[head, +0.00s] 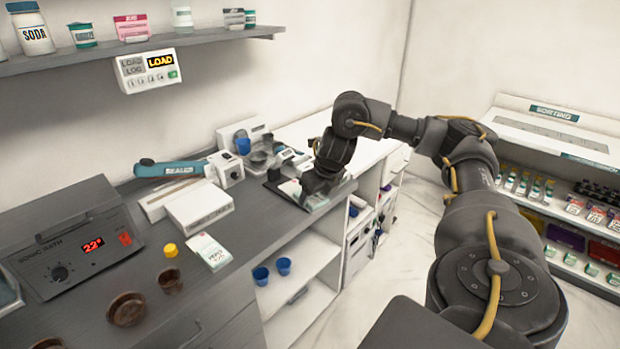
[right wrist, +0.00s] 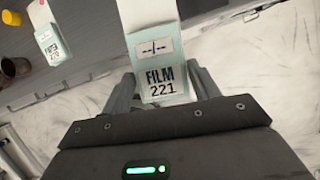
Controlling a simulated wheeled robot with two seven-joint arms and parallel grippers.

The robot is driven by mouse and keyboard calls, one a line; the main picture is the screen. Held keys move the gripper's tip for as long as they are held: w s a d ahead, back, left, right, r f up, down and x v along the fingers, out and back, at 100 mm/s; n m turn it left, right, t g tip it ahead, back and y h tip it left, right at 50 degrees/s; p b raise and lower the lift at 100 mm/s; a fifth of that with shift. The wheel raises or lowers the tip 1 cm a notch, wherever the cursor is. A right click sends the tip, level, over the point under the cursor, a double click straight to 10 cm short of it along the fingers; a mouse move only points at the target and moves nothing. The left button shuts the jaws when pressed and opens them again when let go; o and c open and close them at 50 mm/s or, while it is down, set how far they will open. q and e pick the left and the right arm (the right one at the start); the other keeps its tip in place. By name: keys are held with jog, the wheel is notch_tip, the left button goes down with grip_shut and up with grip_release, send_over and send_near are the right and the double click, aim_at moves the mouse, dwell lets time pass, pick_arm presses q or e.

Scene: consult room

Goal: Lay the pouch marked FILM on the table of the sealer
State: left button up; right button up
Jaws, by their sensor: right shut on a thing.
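The pouch marked FILM 221 (right wrist: 163,55) is pale with a teal band and fills the top middle of the right wrist view. My right gripper (right wrist: 163,92) is shut on its lower end, one finger on each side. In the head view, my right gripper (head: 318,196) is over the counter's front edge, to the right of the sealer; the pouch is mostly hidden there. The sealer has a teal arm (head: 172,168) marked SEALER and a low white table (head: 200,205) in front, which looks bare. My left gripper is out of view.
A second pale pouch (head: 209,251) lies on the counter near a yellow cap (head: 170,249) and brown bowls (head: 127,308). Small items crowd the counter near my gripper. A wall shelf (head: 130,52) hangs above.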

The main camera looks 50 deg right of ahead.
jog(key=w+a+m+h, duration=0.1)
jog(key=a+m+h, duration=0.1)
jog(key=a+m, duration=0.3)
jog(key=a, duration=0.4)
jog(key=shift+w+a+f+g, duration=0.15)
jog(key=shift+w+f+g, duration=0.15)
jog(key=shift+w+f, duration=0.1)
jog(key=a+m+g, duration=0.1)
jog(key=a+m, duration=0.2)
jog(key=a+m+g+h, duration=0.1)
jog(key=a+m, duration=0.2)
jog(key=a+m+g+h, duration=0.1)
jog(key=a+m, duration=0.1)
jog(key=a, duration=0.1)
jog(key=shift+s+a+m, duration=0.3)
jog(key=shift+s+m, duration=0.05)
jog(key=shift+m, duration=0.05)
jog(key=shift+c, duration=1.2)
jog(key=s+a+r+m+g+y, duration=0.2)
jog(key=a+m, duration=0.3)
jog(key=m, duration=0.5)
jog(key=s+a+r+m+g+y, duration=0.2)
jog(key=a+m, duration=0.4)
jog(key=m, duration=0.4)
jog(key=shift+s+g+y, duration=0.3)
jog(key=shift+s+g, duration=0.4)
jog(key=shift+s, duration=0.45)
